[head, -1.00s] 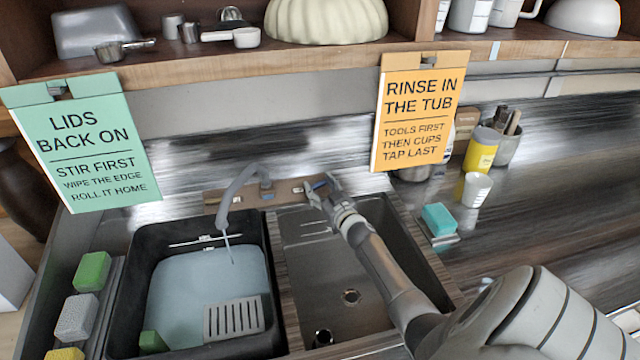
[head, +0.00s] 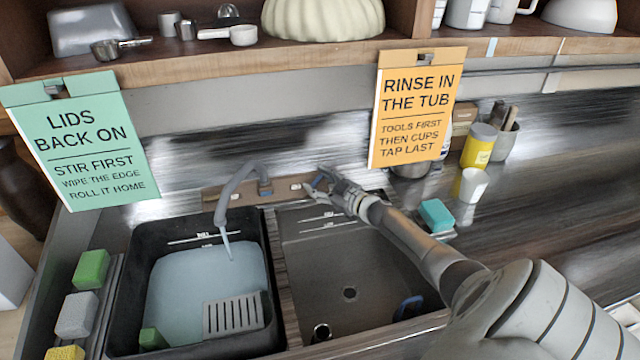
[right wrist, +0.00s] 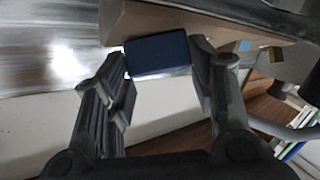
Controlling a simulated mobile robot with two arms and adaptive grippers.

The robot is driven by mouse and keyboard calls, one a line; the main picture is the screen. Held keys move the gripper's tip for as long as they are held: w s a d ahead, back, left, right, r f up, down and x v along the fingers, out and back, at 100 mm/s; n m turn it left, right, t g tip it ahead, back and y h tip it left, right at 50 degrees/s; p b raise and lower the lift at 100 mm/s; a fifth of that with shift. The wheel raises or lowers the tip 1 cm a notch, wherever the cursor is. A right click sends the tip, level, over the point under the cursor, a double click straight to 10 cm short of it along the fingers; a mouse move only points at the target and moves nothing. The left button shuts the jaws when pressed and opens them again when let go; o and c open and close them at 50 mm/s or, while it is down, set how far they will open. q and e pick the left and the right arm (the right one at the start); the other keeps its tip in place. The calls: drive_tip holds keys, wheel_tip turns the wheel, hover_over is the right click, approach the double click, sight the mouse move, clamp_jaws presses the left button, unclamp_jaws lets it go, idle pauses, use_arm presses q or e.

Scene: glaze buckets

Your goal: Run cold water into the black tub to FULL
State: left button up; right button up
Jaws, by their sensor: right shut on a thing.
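The black tub (head: 132,285) stands in the left of the sink, holding pale blue water (head: 190,285). White level marks (head: 192,239) show on its back wall, above the water surface. The grey spout (head: 227,200) pours a stream (head: 227,245) into the tub. My right gripper (head: 326,184) is at the blue tap handle (head: 318,181), right of the spout. In the right wrist view, the gripper's fingers (right wrist: 160,72) are shut on the dark blue handle (right wrist: 158,54). A slotted grey piece (head: 233,315) and a green block (head: 152,339) are in the tub. My left gripper is out of view.
The empty steel basin (head: 345,255) lies right of the tub, with a blue loop (head: 408,306) at its right. Sponges (head: 91,269) line the left edge. A teal sponge (head: 436,215) and white cup (head: 472,184) stand right. Two signs (head: 417,115) hang above.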

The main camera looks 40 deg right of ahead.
drive_tip(key=o, duration=1)
drive_tip(key=shift+s, duration=0.15)
drive_tip(key=s, duration=0.7)
drive_tip(key=s+r, duration=0.1)
drive_tip(key=s, duration=0.3)
drive_tip(key=shift+s+d+r, duration=0.1)
drive_tip(key=shift+s+d, duration=0.1)
drive_tip(key=shift+s, duration=0.15)
